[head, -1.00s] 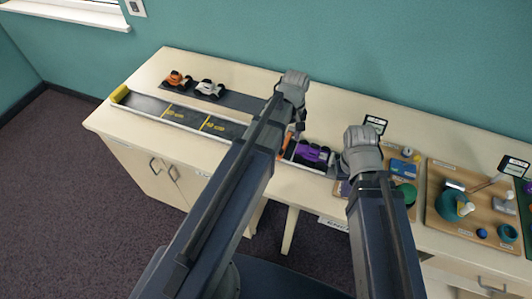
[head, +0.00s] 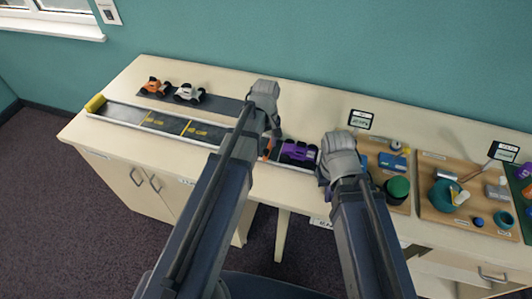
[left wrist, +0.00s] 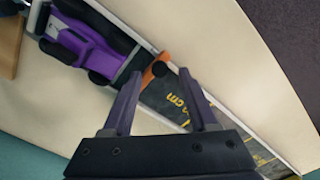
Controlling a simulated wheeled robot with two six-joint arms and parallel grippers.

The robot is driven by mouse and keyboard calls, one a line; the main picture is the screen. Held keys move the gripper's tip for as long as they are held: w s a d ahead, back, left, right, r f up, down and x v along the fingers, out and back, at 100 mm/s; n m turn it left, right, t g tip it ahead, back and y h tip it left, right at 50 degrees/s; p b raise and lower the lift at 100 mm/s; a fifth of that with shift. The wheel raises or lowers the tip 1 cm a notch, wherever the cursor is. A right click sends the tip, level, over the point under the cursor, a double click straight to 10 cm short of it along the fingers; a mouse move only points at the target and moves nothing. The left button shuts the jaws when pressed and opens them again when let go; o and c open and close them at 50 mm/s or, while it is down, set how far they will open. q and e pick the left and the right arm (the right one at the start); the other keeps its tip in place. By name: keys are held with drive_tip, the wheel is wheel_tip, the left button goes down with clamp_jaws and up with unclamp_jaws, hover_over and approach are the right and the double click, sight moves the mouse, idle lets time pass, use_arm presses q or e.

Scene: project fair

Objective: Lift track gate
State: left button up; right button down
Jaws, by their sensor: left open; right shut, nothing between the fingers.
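The orange track gate (head: 267,148) stands across the track (head: 212,131) beside the purple car (head: 300,151); it is partly hidden by my left arm. In the left wrist view the gate (left wrist: 156,68) shows as an orange bar just ahead of my left fingertips (left wrist: 160,76), between them in the picture. I cannot tell whether it touches them. My left gripper (head: 276,130) is open and empty above the track. My right gripper (head: 322,182) is shut with nothing in it, at the track's right end near the purple car; its fingers are mostly hidden.
An orange car (head: 155,87) and a white car (head: 188,93) sit on a dark strip behind the track. A yellow block (head: 95,104) closes the track's left end. Wooden boards with a green-topped jar (head: 397,188) and a teal roll (head: 443,194) lie to the right.

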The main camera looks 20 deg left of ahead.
use_arm(q)
wheel_tip(320, 180, down, 2)
drive_tip(key=shift+f+b, duration=0.1)
drive_tip(key=shift+b, duration=0.5)
clamp_jaws()
idle(1.0)
